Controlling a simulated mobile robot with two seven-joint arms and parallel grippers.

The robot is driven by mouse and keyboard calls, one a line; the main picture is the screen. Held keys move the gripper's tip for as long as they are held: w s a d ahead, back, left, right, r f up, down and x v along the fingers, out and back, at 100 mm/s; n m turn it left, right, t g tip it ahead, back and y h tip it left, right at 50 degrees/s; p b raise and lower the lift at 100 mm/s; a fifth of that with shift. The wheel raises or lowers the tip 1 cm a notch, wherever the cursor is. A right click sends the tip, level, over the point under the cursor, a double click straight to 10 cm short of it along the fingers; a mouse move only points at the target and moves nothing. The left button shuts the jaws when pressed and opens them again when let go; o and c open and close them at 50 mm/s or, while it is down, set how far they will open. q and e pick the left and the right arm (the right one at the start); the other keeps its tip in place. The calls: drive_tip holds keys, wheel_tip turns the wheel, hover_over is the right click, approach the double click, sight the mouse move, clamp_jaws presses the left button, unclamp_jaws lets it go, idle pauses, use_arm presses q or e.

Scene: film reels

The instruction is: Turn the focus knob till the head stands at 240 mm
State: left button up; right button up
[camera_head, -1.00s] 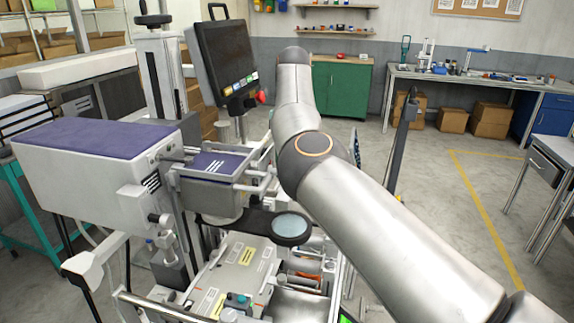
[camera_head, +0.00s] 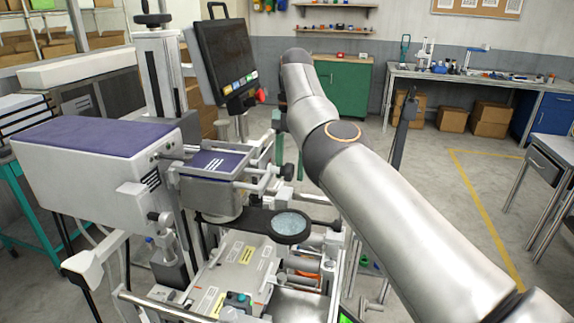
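A grey machine head with a purple top (camera_head: 98,140) stands at the left on an upright column (camera_head: 160,75). A smaller purple-topped box (camera_head: 215,165) joins its right side, with a round glass lens on a dark arm (camera_head: 290,225) below. A dark round knob (camera_head: 288,171) shows right of the small box; I cannot tell if it is the focus knob. No millimetre reading is legible. My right arm (camera_head: 380,190) reaches in from the lower right and bends down behind itself. Its gripper is mostly hidden near the machine's right side, and its fingers cannot be made out. My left gripper is not in view.
A dark screen (camera_head: 225,55) with a red button (camera_head: 261,96) stands behind the machine. A white bed with labels (camera_head: 238,265) lies below the lens. A green cabinet (camera_head: 345,100) and a workbench (camera_head: 470,77) stand at the back.

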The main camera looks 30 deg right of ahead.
sight(289, 171)
drive_tip(key=shift+o, duration=0.9)
drive_tip(key=shift+s+d+f, duration=0.1)
drive_tip(key=shift+d, duration=0.15)
drive_tip(key=shift+a+r, duration=0.15)
drive_tip(key=shift+r, duration=0.05)
drive_tip(key=shift+s+a+v, duration=0.1)
drive_tip(key=shift+a+v, duration=0.05)
drive_tip(key=shift+v, duration=0.6)
drive_tip(key=shift+s+a+v, duration=0.1)
drive_tip(key=shift+s+v, duration=0.05)
drive_tip(key=shift+v, duration=0.6)
drive_tip(key=shift+s+a+r, duration=0.2)
drive_tip(key=shift+r, duration=0.4)
drive_tip(key=shift+s+a+r, duration=0.3)
drive_tip(key=shift+s+r, duration=0.05)
drive_tip(key=shift+s, duration=0.05)
drive_tip(key=s+a+r+b, duration=0.1)
drive_tip(key=s+a+r, duration=0.5)
drive_tip(key=s+r, duration=0.2)
drive_tip(key=shift+s+a+b, duration=0.2)
drive_tip(key=shift+s+b, duration=0.1)
drive_tip(key=shift+s, duration=0.95)
